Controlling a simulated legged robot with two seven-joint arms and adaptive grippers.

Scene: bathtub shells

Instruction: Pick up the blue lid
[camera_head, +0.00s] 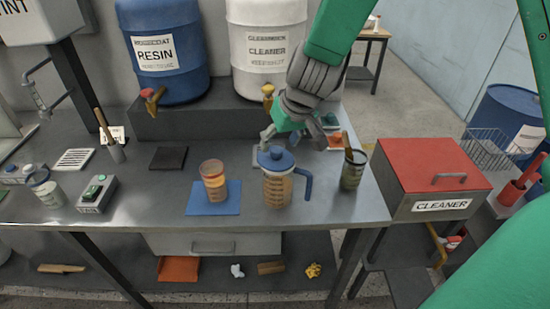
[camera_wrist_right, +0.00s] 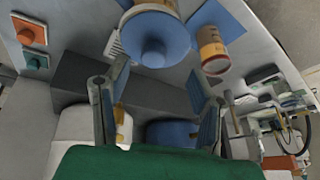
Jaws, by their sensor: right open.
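The blue lid (camera_head: 275,156) sits on top of a clear jug (camera_head: 277,190) with amber contents and a blue handle, on the grey table. In the right wrist view the round blue lid (camera_wrist_right: 153,38) with its central knob lies beyond the fingertips, toward the top of the picture. My right gripper (camera_head: 296,135) is just behind and above the lid in the head view. Its two fingers (camera_wrist_right: 160,85) are spread apart with nothing between them. I cannot tell from these frames whether a finger touches the lid. My left gripper is not in view.
A cup (camera_head: 213,182) with amber contents stands on a blue mat (camera_head: 228,206) left of the jug. A dark container with a brush (camera_head: 352,172) stands close on the right. Resin (camera_head: 165,55) and cleaner (camera_head: 262,45) drums stand behind. A red-lidded cleaner box (camera_head: 425,160) is right of the table.

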